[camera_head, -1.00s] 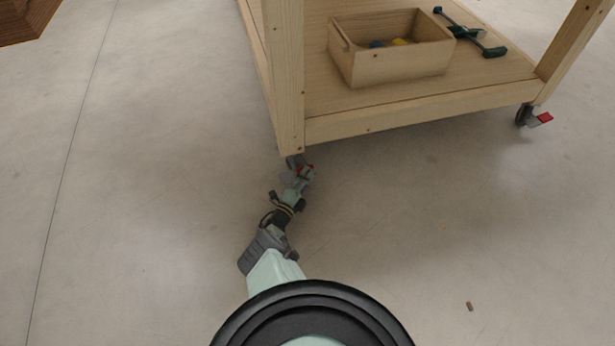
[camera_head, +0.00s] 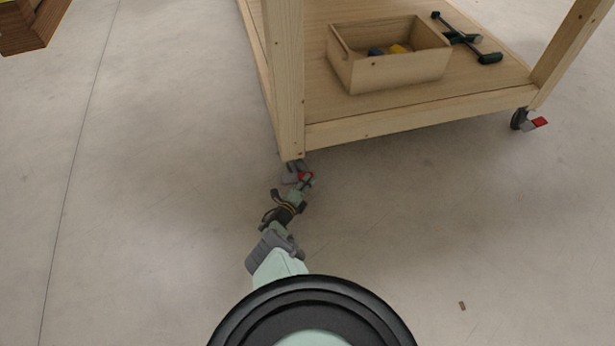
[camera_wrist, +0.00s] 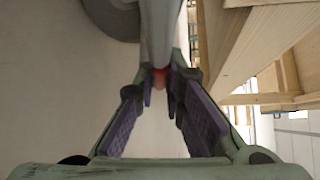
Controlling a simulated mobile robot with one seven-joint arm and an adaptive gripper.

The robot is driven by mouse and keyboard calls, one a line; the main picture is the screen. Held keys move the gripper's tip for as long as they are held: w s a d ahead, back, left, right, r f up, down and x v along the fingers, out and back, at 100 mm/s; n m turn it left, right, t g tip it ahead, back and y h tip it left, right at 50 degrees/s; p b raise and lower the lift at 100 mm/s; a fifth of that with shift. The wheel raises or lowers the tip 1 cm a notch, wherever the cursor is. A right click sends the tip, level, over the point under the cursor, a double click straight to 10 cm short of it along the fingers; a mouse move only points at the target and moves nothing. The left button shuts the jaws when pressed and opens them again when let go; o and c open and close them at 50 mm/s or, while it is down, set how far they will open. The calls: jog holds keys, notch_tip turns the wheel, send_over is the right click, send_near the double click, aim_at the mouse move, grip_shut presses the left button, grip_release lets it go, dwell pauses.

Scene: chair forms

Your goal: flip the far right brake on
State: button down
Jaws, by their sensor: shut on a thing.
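The near-left leg of the wooden workbench (camera_head: 284,90) stands on a caster (camera_head: 291,166) with a red brake pedal (camera_head: 304,176). My gripper (camera_head: 303,183) is at this caster, its fingers shut on the pedal. In the wrist view the fingers of my gripper (camera_wrist: 163,85) close in on the red pedal (camera_wrist: 159,77), below a grey metal part; the grey wheel (camera_wrist: 112,18) is at the top left. Much of the pedal is hidden by the fingers. A second caster (camera_head: 519,119), with its red pedal (camera_head: 540,123) sticking out, is under the right leg. My gripper is far from it.
On the workbench's lower shelf stand an open wooden box (camera_head: 388,73) with small items and dark-green-handled tools (camera_head: 470,40). A wooden piece (camera_head: 30,25) is at the top left. A small brown bit (camera_head: 462,305) lies on the otherwise clear concrete floor.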

jog(key=shift+f, duration=0.1)
jog(key=c, duration=1.7)
grip_release()
jog(key=shift+b, duration=0.3)
